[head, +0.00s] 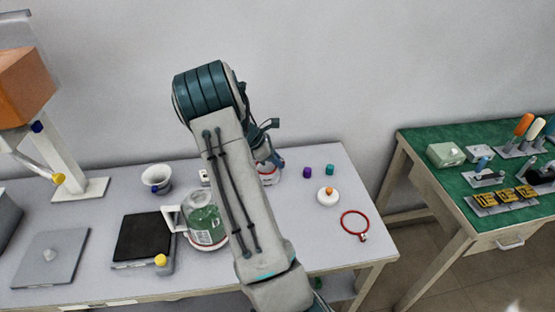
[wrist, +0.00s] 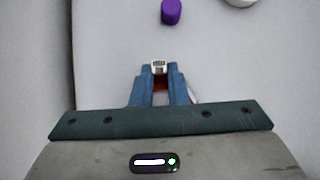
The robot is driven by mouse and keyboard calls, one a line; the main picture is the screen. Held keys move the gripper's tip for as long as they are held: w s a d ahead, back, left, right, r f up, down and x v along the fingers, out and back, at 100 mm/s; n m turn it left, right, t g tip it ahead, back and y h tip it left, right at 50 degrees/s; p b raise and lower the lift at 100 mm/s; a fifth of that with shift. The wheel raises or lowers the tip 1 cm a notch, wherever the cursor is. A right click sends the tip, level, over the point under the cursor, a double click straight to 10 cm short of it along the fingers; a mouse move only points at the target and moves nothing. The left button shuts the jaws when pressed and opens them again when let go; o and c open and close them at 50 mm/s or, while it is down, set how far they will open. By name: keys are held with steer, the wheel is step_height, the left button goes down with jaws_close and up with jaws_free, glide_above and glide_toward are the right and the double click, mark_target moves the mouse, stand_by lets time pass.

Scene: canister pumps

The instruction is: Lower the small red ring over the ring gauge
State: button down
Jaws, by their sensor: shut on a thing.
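In the wrist view my gripper (wrist: 160,76) points at the light tabletop. Its blue fingers are shut on a small white tab (wrist: 159,66) with dark marks. Some red shows between and beside the fingers, so the tab may belong to the small red ring, but its outline is hidden. In the head view my arm hides most of my gripper. Another red ring (head: 344,219) with a small pale clasp lies flat at the table's right front. I cannot tell for sure which thing is the ring gauge; a grey plate (head: 30,270) with a small cone lies at the left.
A glass jar (head: 206,222) with green contents stands left of my arm, near a black-topped scale (head: 143,240). A white cup (head: 156,178) stands behind. A purple piece (head: 307,173), a teal piece (head: 330,169) and an orange-knobbed white disc (head: 328,198) are at the right.

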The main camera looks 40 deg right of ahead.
steer(key=shift+f+b, duration=0.3)
steer(key=shift+f, duration=0.4)
stand_by(0.3)
steer(key=c, duration=0.9)
jaws_free()
steer(key=shift+o, duration=0.2)
steer(key=shift+r, duration=0.1)
step_height(320, 180, up, 7)
steer(key=p, duration=0.5)
